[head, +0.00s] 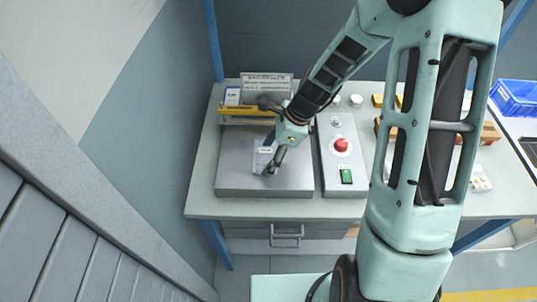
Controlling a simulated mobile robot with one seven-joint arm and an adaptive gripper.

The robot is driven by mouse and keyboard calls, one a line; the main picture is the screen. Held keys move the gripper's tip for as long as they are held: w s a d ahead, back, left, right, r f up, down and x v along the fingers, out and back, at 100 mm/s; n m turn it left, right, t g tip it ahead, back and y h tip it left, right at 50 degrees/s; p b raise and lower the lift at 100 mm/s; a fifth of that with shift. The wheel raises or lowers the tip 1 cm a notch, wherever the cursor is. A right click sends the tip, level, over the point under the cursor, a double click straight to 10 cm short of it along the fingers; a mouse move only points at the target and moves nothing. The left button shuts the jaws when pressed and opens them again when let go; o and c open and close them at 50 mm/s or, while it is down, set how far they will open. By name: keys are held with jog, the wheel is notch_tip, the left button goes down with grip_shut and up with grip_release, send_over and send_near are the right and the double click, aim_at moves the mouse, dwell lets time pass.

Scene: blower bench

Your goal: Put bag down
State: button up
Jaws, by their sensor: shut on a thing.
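My gripper (270,168) is over the left part of the bench, above the flat grey plate (235,182). It is shut on a small pale bag (261,156), which shows just left of the fingers. The bag looks flat and whitish; part of it is hidden by the gripper. I cannot tell whether the bag touches the plate or hangs slightly above it.
A control box with a red button (341,145) and a green switch (346,176) stands right of the plate. A yellow bar (237,110) and a sign (267,80) are behind it. A blue crate (515,97) stands far right. The plate's front is clear.

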jog(key=shift+f, duration=0.15)
jog(key=o, duration=1.3)
jog(key=v, duration=1.2)
